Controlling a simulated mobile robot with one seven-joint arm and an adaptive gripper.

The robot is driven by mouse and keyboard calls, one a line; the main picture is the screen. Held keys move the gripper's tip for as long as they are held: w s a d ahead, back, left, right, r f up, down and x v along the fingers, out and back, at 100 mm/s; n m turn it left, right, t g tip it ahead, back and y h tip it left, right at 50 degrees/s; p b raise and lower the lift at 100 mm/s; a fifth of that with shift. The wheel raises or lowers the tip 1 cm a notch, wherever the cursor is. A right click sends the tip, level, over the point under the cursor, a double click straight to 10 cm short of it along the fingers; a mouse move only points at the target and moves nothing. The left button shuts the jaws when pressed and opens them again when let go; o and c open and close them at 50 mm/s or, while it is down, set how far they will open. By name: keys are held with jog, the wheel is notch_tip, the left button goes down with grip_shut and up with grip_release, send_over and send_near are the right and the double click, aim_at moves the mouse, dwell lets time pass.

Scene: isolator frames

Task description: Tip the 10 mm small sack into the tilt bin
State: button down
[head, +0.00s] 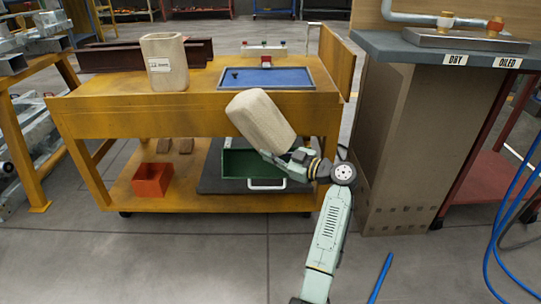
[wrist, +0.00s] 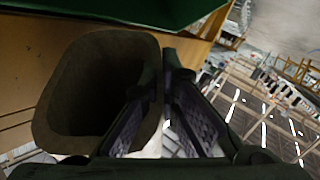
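A beige sack (head: 262,120) is held by my gripper (head: 297,156) in front of the cart, above the green tilt bin (head: 238,164). It is steeply tilted, its closed end up and left and its mouth end down by my gripper. In the wrist view my gripper (wrist: 168,88) is closed on the rim of the sack (wrist: 52,118); the mouth is dark inside and I see no contents. The tilt bin, with a white handle, is on the lower shelf; its green wall crosses the top of the wrist view (wrist: 125,12). I see no readable size label on the held sack.
Another beige sack (head: 165,64) with a small label stands upright on the yellow cart (head: 140,118), near a blue tray (head: 265,79). A red bin (head: 152,180) is on the lower shelf. A grey-topped cabinet (head: 400,140) stands close right of my arm.

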dwell(0.3)
jog(key=shift+r, duration=0.5)
jog(key=shift+f+b, duration=0.65)
jog(key=shift+b, duration=0.35)
jog(key=shift+r, duration=0.65)
jog(key=shift+f+b, duration=0.65)
jog(key=shift+r, duration=0.2)
